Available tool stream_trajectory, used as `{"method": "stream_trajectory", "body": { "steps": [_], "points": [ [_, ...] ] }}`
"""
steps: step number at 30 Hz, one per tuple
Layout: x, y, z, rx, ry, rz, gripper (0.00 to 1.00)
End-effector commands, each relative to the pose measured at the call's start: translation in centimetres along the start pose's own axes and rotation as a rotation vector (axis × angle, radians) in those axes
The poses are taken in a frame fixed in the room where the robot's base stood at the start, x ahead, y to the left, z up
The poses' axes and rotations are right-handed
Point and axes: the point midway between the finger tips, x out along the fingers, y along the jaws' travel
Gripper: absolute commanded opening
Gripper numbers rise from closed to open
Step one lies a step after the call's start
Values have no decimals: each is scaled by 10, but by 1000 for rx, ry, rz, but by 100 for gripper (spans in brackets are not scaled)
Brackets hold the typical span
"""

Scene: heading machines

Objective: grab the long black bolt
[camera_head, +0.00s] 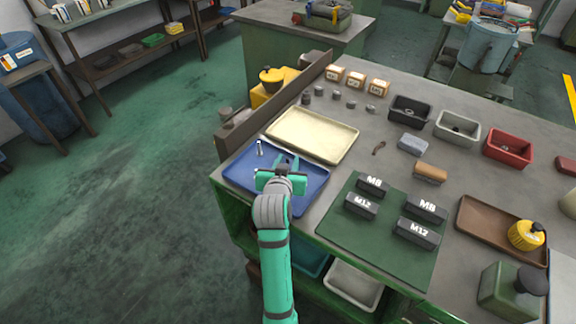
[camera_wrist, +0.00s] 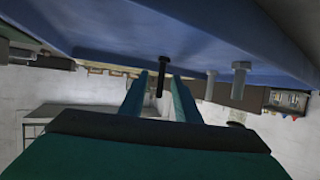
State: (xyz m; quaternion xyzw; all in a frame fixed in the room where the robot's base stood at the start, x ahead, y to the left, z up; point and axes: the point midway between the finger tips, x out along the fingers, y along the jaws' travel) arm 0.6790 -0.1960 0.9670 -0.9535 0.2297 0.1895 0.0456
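My gripper (camera_wrist: 160,78) is open, with one teal finger on each side of the bolt and a visible gap to both. In the head view my gripper (camera_head: 284,162) is low over the blue tray (camera_head: 310,190), and the black bolt cannot be made out there. Two silver bolts (camera_wrist: 240,78) (camera_wrist: 211,85) stand to the right in the wrist view. One silver bolt (camera_head: 259,148) shows left of my gripper in the head view.
A cream tray (camera_head: 312,136) lies just beyond the blue tray. A green mat (camera_head: 375,243) with several labelled dark blocks (camera_head: 427,208) is to the right. A low brown board (camera_head: 275,105) runs along the bench's left edge. Several small bins (camera_head: 409,111) stand farther back.

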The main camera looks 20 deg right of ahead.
Motion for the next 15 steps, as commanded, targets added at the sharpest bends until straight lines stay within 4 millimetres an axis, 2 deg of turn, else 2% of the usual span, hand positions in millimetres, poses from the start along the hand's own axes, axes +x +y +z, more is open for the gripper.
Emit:
{"method": "stream_trajectory", "body": {
  "steps": [2, 3, 6, 15],
  "points": [
    [0, 0, 0, 0, 0, 0, 29],
    [0, 0, 0, 0, 0, 0, 25],
    [0, 0, 0, 0, 0, 0, 1],
    [0, 0, 0, 0, 0, 0, 0]
  ]
}}
